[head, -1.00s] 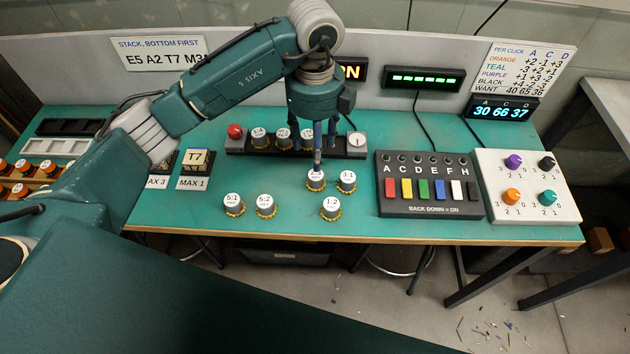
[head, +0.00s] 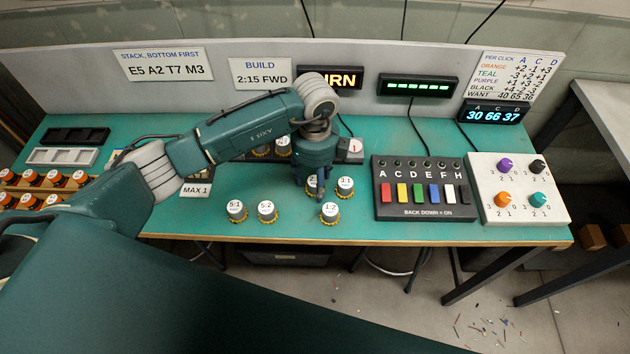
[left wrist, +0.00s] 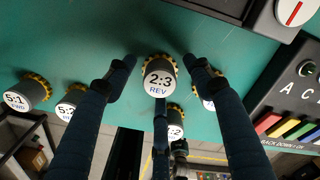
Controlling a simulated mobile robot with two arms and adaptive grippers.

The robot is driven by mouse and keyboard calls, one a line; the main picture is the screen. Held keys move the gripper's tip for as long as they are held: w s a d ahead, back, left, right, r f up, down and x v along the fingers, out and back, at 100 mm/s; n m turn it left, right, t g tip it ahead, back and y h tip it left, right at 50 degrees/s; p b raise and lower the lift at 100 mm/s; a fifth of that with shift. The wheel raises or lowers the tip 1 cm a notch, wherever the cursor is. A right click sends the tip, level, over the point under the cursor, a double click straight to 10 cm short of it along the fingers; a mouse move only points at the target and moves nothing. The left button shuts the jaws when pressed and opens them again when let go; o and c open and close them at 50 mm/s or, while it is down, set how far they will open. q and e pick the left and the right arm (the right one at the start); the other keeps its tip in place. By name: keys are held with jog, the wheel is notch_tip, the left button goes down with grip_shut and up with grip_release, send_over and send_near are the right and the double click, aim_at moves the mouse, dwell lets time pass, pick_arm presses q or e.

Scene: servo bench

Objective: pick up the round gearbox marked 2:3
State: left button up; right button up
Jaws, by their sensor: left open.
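The round gearbox marked 2:3 REV (left wrist: 159,80) has a white top and a yellow toothed rim. It stands on the green bench top, and in the head view its top (head: 312,181) is partly hidden behind my fingers. My left gripper (head: 315,188) is above it, pointing down. In the left wrist view the open fingers (left wrist: 160,85) are spread on either side of the gearbox, with a third finger below it. No finger clearly touches it. My right gripper is not seen.
Gearboxes 3:1 (head: 345,187), 1:2 (head: 330,212), 5:2 (head: 267,211) and 5:1 (head: 236,210) stand close by. A black switch box (head: 424,190) is to the right, and a dial panel (head: 518,188) beyond it. A rack with gearboxes lies behind my arm.

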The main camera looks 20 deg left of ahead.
pick_arm(q)
jog(key=shift+f, duration=0.25)
jog(key=c, duration=1.3)
jog(key=shift+r, duration=0.2)
